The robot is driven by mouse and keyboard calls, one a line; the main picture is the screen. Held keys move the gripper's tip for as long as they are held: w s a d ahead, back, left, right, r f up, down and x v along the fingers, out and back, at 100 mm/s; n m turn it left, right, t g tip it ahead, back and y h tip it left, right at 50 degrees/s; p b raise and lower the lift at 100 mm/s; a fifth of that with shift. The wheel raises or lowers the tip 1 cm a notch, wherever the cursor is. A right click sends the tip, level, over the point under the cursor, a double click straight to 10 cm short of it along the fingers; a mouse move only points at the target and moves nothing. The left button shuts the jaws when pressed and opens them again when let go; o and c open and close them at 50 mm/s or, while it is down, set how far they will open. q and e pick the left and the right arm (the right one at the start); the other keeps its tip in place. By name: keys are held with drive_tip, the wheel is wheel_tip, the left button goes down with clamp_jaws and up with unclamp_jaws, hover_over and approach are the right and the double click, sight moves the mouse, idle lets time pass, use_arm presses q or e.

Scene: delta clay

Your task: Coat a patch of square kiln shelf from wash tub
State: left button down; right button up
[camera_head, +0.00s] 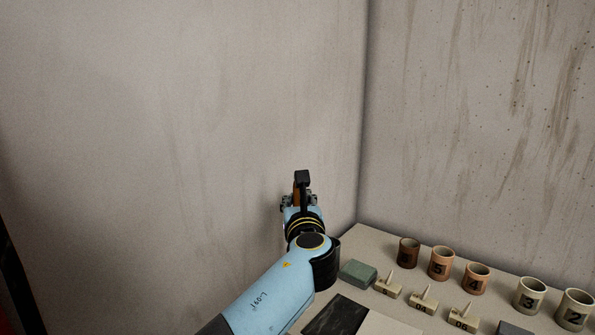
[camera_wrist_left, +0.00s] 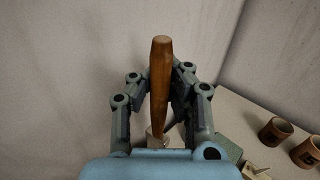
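My left gripper (camera_head: 302,192) is raised in front of the bare wall, beyond the table's far left corner. In the left wrist view its fingers (camera_wrist_left: 160,105) are closed around a brown wooden handle (camera_wrist_left: 160,75), with a pale collar at the lower end. It looks like a brush; its bristles are hidden. No wash tub is visible. My right gripper is out of view.
The table (camera_head: 400,317) fills the lower right. A grey-green block (camera_head: 357,273) is at its left corner. Numbered cups, such as cup 5 (camera_head: 441,263), line the back, with small pegged tags (camera_head: 423,300) before them. Walls meet behind; the air left of my arm is free.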

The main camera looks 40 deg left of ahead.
use_arm(q)
drive_tip(key=shift+s+d+f, duration=0.3)
drive_tip(key=shift+s+f, duration=0.2)
wheel_tip(320, 180, down, 2)
drive_tip(key=shift+f+b, duration=0.1)
drive_tip(key=shift+b, duration=0.7)
wheel_tip(320, 180, down, 4)
drive_tip(key=b, duration=0.3)
drive_tip(key=shift+r+b, duration=0.25)
drive_tip(key=shift+b, duration=0.05)
drive_tip(key=shift+f, duration=0.2)
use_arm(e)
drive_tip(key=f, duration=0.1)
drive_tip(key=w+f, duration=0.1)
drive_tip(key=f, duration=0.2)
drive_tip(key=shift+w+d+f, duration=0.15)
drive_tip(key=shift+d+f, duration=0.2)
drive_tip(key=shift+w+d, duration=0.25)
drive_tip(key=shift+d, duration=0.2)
use_arm(q)
drive_tip(key=shift+f+b, duration=0.3)
drive_tip(key=shift+b, duration=0.15)
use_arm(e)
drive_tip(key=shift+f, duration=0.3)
use_arm(q)
drive_tip(key=shift+f, duration=0.15)
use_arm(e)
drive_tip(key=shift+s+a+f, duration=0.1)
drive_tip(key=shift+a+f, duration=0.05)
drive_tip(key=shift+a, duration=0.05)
